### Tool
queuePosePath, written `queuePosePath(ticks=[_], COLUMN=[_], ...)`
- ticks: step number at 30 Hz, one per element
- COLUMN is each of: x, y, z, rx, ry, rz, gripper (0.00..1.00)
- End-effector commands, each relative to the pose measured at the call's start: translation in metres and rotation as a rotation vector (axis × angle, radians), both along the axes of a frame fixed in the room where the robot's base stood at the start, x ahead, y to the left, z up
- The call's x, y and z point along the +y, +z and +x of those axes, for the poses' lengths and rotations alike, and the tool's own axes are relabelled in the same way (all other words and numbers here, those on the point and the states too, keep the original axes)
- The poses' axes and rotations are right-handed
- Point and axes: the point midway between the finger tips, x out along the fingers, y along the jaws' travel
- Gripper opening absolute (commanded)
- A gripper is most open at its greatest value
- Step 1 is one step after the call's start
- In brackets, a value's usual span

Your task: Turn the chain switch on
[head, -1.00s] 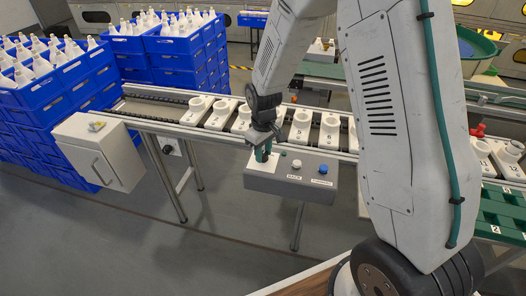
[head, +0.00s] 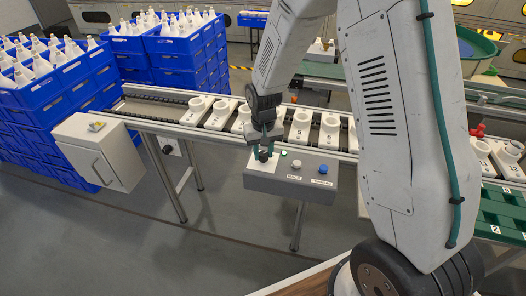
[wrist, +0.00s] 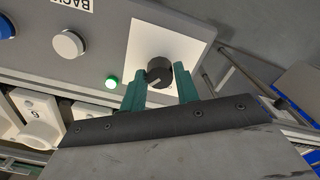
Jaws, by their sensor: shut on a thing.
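The chain switch is a dark round knob (wrist: 158,68) with a pale pointer line, on a white plate (wrist: 150,38) on the grey control box (head: 262,183). My gripper (wrist: 160,78) has its two teal fingers on either side of the knob, shut on it. In the head view my gripper (head: 263,148) is over the left end of the box, where the knob (head: 264,156) partly shows. A small green lamp (wrist: 112,82) beside the plate looks lit. The knob's position labels cannot be read.
The box also has a white button (head: 297,164) and a blue button (head: 323,169). Behind it runs the conveyor (head: 170,108) with numbered white holders (head: 300,126). A grey cabinet (head: 100,150) stands left, near stacked blue crates (head: 50,95).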

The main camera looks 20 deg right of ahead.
Motion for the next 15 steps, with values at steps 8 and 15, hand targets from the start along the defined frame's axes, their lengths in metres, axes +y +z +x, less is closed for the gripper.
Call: queuePosePath(ticks=[8, 15], x=[-0.0001, 0.0], y=[0.0011, 0.0009], z=[0.0018, 0.0014], rx=[-0.005, -0.004], ry=[-0.005, -0.004], rz=[0.001, 0.001], gripper=[0.08, 0.52])
